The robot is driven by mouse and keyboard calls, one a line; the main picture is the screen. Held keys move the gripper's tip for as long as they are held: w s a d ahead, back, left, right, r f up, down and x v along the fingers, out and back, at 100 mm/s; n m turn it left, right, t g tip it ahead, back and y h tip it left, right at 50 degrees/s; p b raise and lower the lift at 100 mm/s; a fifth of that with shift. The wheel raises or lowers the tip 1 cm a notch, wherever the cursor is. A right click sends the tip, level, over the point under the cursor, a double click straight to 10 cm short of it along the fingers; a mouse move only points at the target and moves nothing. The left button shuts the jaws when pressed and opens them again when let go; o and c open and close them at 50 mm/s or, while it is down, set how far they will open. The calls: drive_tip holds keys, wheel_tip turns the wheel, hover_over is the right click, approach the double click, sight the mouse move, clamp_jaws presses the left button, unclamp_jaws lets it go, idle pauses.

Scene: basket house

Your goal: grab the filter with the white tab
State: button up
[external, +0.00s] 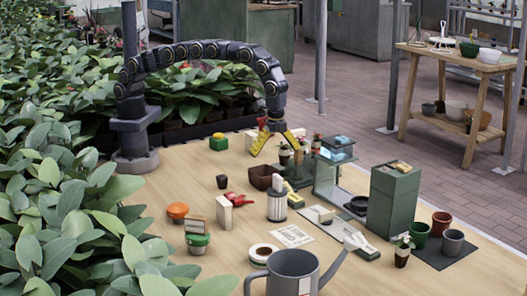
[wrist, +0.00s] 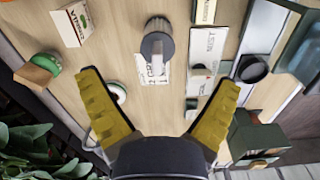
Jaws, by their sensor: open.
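The filter (external: 277,206) is a short upright cylinder with a grey top and a pale body, standing near the middle of the table. In the wrist view it is a dark grey round top (wrist: 152,46) with a white tab (wrist: 157,64) on it, ahead of and between my fingers, apart from both. My gripper (external: 276,152) has yellow fingers spread wide and empty, above the table behind the filter in the external view. It also shows in the wrist view (wrist: 160,84).
A green cabinet (external: 392,200) and a glass-sided stand (external: 328,170) rise to the right.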

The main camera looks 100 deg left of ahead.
sight(277, 192)
drive_tip(key=d+f, duration=0.2)
drive_tip(key=f, duration=0.1)
drive_tip(key=shift+w+d+f+m, duration=0.1)
drive_tip(key=shift+w+m, duration=0.3)
drive_tip(key=f, duration=0.7)
drive_tip(key=shift+w+a+f, duration=0.1)
drive_tip(key=shift+a+f, duration=0.15)
drive_tip(key=shift+f, duration=0.05)
drive_tip(key=c, duration=1.2)
